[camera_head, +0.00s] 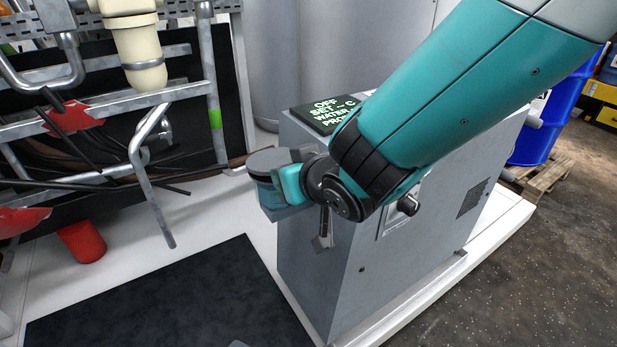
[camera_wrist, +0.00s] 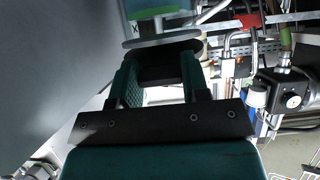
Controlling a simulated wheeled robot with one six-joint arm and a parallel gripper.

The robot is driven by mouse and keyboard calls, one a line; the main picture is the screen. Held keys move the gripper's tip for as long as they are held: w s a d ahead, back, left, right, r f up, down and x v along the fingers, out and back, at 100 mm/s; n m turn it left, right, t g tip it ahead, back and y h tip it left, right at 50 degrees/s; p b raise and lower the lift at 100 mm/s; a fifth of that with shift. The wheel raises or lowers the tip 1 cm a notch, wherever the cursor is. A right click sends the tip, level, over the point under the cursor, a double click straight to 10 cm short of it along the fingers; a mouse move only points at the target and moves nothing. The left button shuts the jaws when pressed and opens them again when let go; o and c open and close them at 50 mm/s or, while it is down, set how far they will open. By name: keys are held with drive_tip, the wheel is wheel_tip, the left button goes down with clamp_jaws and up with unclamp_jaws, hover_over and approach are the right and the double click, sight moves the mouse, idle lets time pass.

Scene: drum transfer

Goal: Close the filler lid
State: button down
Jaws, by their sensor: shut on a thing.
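The filler lid (camera_head: 268,159) is a dark grey round cap on top of a short filler neck at the left side of the grey cabinet (camera_head: 330,250). In the wrist view, the dark lid (camera_wrist: 170,68) sits between the two green fingers. My gripper (camera_head: 282,172) comes from the right and is shut on the lid; it also shows in the wrist view (camera_wrist: 160,80). The lid looks roughly level and on the neck, but I cannot tell whether it is fully seated. My wrist hides part of the neck and cabinet front.
A metal rack with pipes and hoses (camera_head: 150,150) stands left. A red cup (camera_head: 82,242) and a dark mat (camera_head: 160,300) lie below. A blue drum (camera_head: 545,120) on a pallet stands right.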

drive_tip(key=shift+s+f, duration=0.1)
drive_tip(key=shift+f, duration=0.35)
drive_tip(key=c, duration=0.6)
unclamp_jaws()
drive_tip(key=shift+r, duration=0.1)
drive_tip(key=b+v, duration=0.5)
drive_tip(key=v, duration=1.2)
drive_tip(key=shift+s+d, duration=0.15)
drive_tip(key=shift+s, duration=0.05)
